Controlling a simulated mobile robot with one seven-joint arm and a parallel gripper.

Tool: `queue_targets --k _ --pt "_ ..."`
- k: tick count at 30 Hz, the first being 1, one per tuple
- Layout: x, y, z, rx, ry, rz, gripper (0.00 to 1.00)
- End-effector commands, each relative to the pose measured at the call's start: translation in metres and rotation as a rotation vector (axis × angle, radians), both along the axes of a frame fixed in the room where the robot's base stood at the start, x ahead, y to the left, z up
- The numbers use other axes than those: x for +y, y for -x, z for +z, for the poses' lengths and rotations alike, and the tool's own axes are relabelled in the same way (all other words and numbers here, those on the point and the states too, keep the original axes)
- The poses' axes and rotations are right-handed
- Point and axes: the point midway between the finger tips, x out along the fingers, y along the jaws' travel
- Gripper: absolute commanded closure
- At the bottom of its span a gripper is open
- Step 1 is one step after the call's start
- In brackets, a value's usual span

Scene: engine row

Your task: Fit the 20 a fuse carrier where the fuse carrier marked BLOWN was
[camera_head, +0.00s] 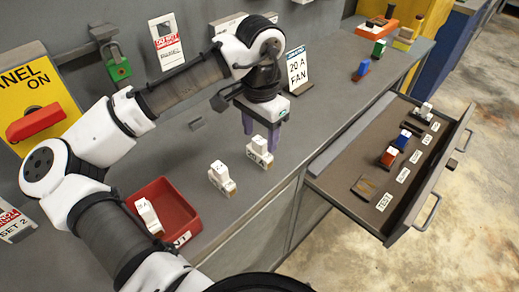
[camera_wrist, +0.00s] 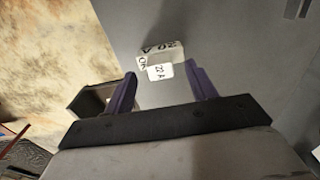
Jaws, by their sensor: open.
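My gripper (camera_head: 260,130) is open, pointing down over the grey bench top, its purple fingers above a white fuse carrier (camera_head: 260,152). In the wrist view this carrier (camera_wrist: 158,52) lies ahead of and between the open fingertips (camera_wrist: 160,82); lettering on it reads like 20 A and OK. Whether the fingers touch it I cannot tell. A second white carrier (camera_head: 221,177) stands on the bench to its left. A third white carrier (camera_head: 148,215) lies tilted in a red bin (camera_head: 188,226). I can read no BLOWN mark. A sign (camera_head: 297,70) reading 20 A FAN stands behind my gripper.
An open drawer (camera_head: 335,163) at right holds white (camera_head: 424,112), blue (camera_head: 402,139) and red (camera_head: 388,157) pieces and a dark block (camera_head: 365,187) near a TEST label. Blue (camera_head: 361,70) and green (camera_head: 379,48) pieces stand farther along the bench. A green padlock (camera_head: 119,69) hangs at left.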

Motion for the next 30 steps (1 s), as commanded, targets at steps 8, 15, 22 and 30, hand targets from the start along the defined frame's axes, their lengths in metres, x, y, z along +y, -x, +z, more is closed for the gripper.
queue_targets --k 8,15,22,30 --pt "0.001 0.001 -0.028 0.001 0.001 -0.002 0.44" --pt "0.001 0.001 -0.028 0.001 0.001 -0.002 0.49" --pt "0.001 0.001 -0.028 0.001 0.001 -0.001 0.79" --pt "0.001 0.001 -0.028 0.000 0.001 -0.001 0.93"
